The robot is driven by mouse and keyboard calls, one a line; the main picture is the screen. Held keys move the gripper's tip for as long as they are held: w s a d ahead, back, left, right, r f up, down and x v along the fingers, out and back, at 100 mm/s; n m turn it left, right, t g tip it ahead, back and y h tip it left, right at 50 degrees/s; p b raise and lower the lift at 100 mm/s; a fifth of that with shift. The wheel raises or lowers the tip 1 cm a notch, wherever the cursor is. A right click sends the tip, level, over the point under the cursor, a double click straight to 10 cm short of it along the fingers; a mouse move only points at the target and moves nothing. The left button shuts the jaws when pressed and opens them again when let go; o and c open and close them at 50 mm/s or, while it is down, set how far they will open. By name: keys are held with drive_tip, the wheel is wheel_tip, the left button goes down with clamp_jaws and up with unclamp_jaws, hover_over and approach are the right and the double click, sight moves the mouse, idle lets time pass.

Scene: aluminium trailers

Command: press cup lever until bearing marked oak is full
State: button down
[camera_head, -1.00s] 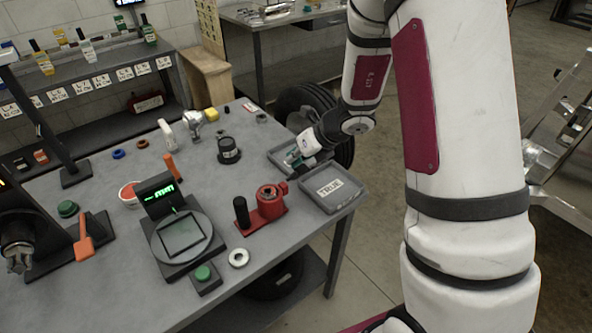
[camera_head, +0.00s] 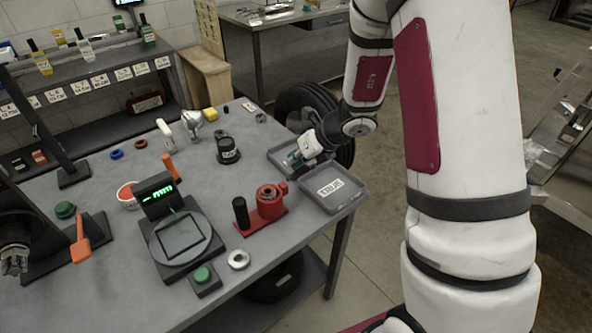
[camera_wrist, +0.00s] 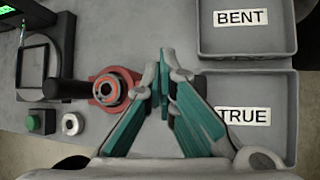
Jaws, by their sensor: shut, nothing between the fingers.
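A red device (camera_head: 270,203) with an upright black handle (camera_head: 241,213) stands near the front edge of the grey bench. In the wrist view the red device (camera_wrist: 113,87) shows from above, with a round ringed opening, left of my fingers. My gripper (camera_head: 293,158) is over the grey trays at the right end of the bench, apart from the red device. In the wrist view my gripper (camera_wrist: 166,72) has its teal fingers together and empty. A black cup-like container (camera_head: 228,154) with a small white label stands farther back. I cannot read an oak mark anywhere.
A round plate with a green-digit display (camera_head: 158,194), a green button (camera_head: 203,276) and a pale ring (camera_head: 239,259) lie left of the red device. Small rings lie farther back.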

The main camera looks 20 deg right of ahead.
sight(290, 176)
drive_tip(key=shift+d+f+b, duration=0.25)
drive_tip(key=shift+f+b, duration=0.6)
drive_tip(key=shift+f, duration=0.2)
idle(1.5)
drive_tip(key=shift+a+r+p, duration=0.2)
drive_tip(key=shift+r+p, duration=0.35)
drive_tip(key=shift+r, duration=0.2)
drive_tip(key=shift+a+r+p, duration=0.2)
drive_tip(key=shift+r+p, duration=0.35)
drive_tip(key=shift+r, duration=0.15)
drive_tip(key=r+p, duration=0.1)
drive_tip(key=a+r+p, duration=0.1)
drive_tip(key=r, duration=0.1)
drive_tip(key=r+p, duration=0.1)
drive_tip(key=shift+s+a+r+p, duration=0.15)
drive_tip(key=shift+s+r+p, duration=0.15)
drive_tip(key=shift+r, duration=0.1)
